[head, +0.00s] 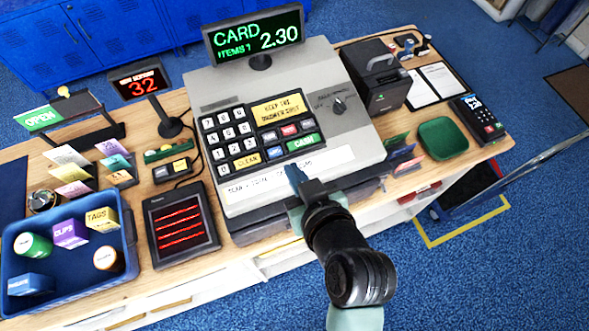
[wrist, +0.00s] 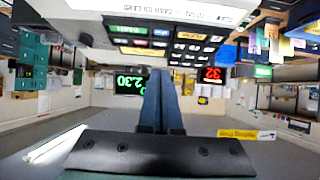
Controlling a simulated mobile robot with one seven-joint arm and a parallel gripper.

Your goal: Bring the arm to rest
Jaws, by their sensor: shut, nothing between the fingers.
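My gripper (head: 295,178) is shut and empty. In the head view it is over the front edge of the cash register (head: 312,82), by the printed strip below the keys; I cannot tell if it touches. The wrist view is upside down and shows the two blue fingers (wrist: 159,98) side by side, with the register keypad (wrist: 190,45) beyond them. My arm reaches out from the lower right in the head view. The register's display (head: 257,38) reads CARD, ITEMS 1, 2.30.
A blue tray (head: 126,262) of small containers and a scanner with red lines (head: 181,226) stand left of the register. A small display (head: 140,83) shows 32. A printer (head: 379,78), a green dish (head: 443,138) and a card terminal (head: 478,119) are on the right. Blue floor lies beyond the counter.

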